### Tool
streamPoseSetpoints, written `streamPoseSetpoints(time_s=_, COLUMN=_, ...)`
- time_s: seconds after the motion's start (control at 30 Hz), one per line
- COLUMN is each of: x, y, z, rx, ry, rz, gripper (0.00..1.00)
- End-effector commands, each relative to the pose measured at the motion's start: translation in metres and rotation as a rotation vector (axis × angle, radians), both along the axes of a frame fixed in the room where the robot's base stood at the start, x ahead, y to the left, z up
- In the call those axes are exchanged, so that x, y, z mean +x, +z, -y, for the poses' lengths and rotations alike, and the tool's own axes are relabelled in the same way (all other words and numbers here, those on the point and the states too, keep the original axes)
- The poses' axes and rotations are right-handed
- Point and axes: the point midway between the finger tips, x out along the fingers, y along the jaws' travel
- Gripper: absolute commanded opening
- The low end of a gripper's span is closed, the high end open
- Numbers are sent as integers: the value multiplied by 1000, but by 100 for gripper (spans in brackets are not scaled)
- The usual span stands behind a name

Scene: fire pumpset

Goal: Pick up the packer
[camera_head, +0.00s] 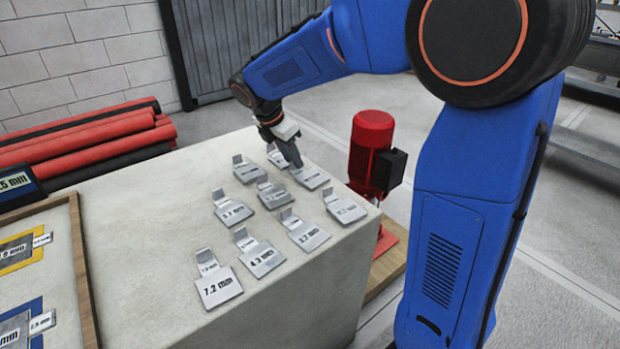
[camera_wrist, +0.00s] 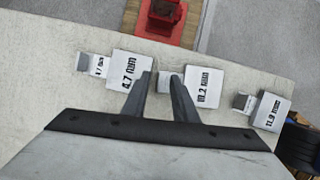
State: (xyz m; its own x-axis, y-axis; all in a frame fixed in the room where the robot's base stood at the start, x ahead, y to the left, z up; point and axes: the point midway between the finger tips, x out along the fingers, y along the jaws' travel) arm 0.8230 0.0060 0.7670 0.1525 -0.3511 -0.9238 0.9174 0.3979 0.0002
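Several flat silver packers with narrow tabs and printed sizes lie on the pale block top (camera_head: 150,225). My gripper (camera_head: 296,166) points down among the back right ones. In the wrist view, my gripper (camera_wrist: 162,76) has its two dark fingers apart. The small tab of the 11.2 mm packer (camera_wrist: 203,87) shows between and just past the fingertips, partly covered by the right finger. That packer also shows in the head view (camera_head: 312,178), its tab hidden by my gripper. Whether the fingers touch the tab I cannot tell. A 4.7 mm packer (camera_wrist: 130,69) lies to the left in the wrist view.
An 11.9 mm packer (camera_wrist: 271,111) lies right in the wrist view. A 7.2 mm packer (camera_head: 219,287) lies near the front. A red motor (camera_head: 371,147) stands beyond the block's right edge. A wood-framed tray (camera_head: 82,270) is at left; red pipes (camera_head: 95,135) lie behind.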

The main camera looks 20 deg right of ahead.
Motion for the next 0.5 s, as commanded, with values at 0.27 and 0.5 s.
streamPoseSetpoints(time_s=0.27, x=0, y=0, z=0, rx=0, ry=0, rz=0, gripper=0)
streamPoseSetpoints(time_s=0.5, x=0, y=1, z=0, rx=0, ry=0, rz=0, gripper=0)
